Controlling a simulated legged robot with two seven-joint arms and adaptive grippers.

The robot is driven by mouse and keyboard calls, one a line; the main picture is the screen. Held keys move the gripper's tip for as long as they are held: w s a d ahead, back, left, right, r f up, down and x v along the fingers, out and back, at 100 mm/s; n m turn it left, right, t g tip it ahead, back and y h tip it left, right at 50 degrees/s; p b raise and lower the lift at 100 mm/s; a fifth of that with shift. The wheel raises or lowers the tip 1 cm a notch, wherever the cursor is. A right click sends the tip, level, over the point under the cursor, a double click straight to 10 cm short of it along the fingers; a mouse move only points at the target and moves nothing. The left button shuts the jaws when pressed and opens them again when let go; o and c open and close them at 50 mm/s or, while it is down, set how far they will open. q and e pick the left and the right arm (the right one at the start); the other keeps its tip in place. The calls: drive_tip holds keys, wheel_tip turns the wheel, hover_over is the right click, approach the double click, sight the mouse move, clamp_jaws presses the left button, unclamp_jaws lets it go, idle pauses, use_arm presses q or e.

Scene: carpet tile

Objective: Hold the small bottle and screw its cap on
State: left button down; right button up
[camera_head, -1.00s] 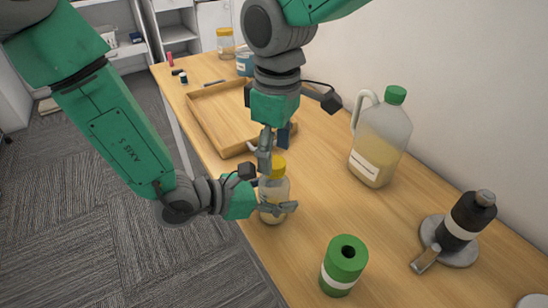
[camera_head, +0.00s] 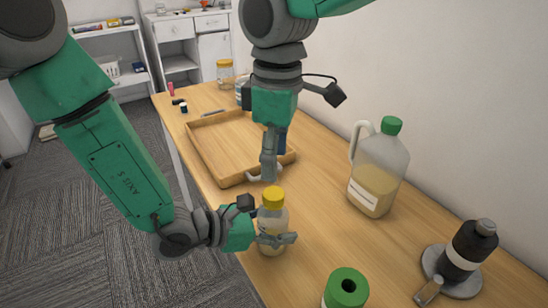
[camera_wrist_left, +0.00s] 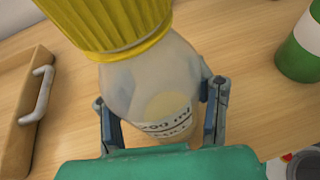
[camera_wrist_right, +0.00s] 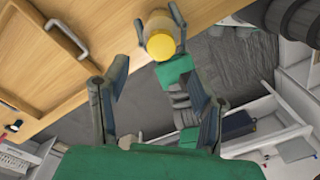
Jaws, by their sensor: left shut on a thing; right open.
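The small clear bottle (camera_head: 271,220) stands upright near the table's front edge, with its yellow cap (camera_head: 273,196) sitting on its neck. Whether the cap is tight cannot be told. My left gripper (camera_head: 277,239) is shut around the bottle's body. The left wrist view shows the bottle (camera_wrist_left: 150,85) between the two fingers, below the large ribbed yellow cap (camera_wrist_left: 110,22). My right gripper (camera_head: 268,176) is open and empty, pointing down above the cap and apart from it. The right wrist view shows the cap (camera_wrist_right: 161,46) beyond the open fingers (camera_wrist_right: 155,78).
A wooden tray (camera_head: 213,168) lies behind the bottle. A green-capped jug (camera_head: 378,175), a dark bottle (camera_head: 468,250) on a round stand and a green cylinder (camera_head: 346,290) stand to the right. A jar (camera_head: 225,75) and small items are at the far end.

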sight(273, 193)
drive_tip(key=shift+s+a+f, duration=0.1)
drive_tip(key=shift+s+f, duration=0.05)
drive_tip(key=shift+f, duration=3.85)
drive_tip(key=shift+c, duration=0.3)
clamp_jaws()
drive_tip(key=shift+m, duration=1.1)
drive_tip(key=shift+o, duration=1.1)
unclamp_jaws()
drive_tip(key=shift+r, duration=0.1)
wheel_tip(273, 193, up, 12)
drive_tip(key=shift+w, duration=0.25)
